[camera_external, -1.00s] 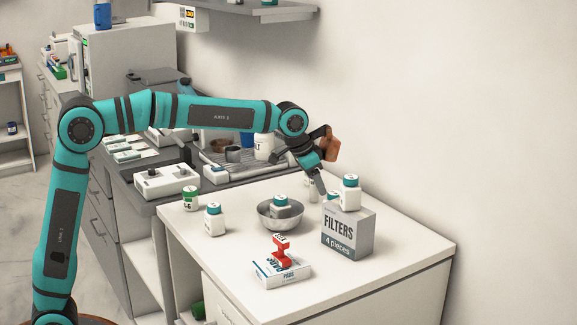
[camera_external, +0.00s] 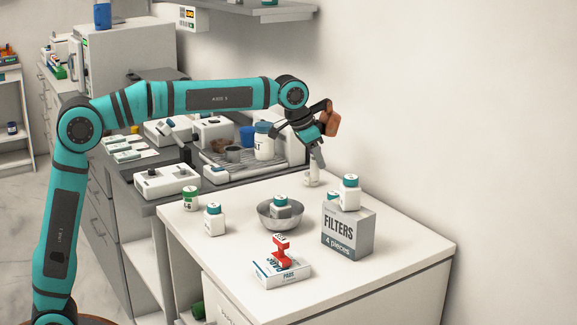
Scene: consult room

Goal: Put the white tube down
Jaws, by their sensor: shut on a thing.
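My gripper (camera_external: 317,163) is above the back of the white counter, left of and behind the FILTERS box. A small whitish upright piece (camera_external: 311,179), which looks like the white tube, shows directly under the dark fingers. The gripper is shut on it, though the fingers hide its top. Its lower end is close to the counter top; I cannot tell whether it touches.
The FILTERS box (camera_external: 347,236) carries a white bottle (camera_external: 349,193) with a teal cap. A metal bowl (camera_external: 280,220) holds another bottle. A white bottle (camera_external: 214,221) and a PADS box (camera_external: 281,273) with a red object (camera_external: 281,252) stand nearer. The counter's right side (camera_external: 410,243) is clear.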

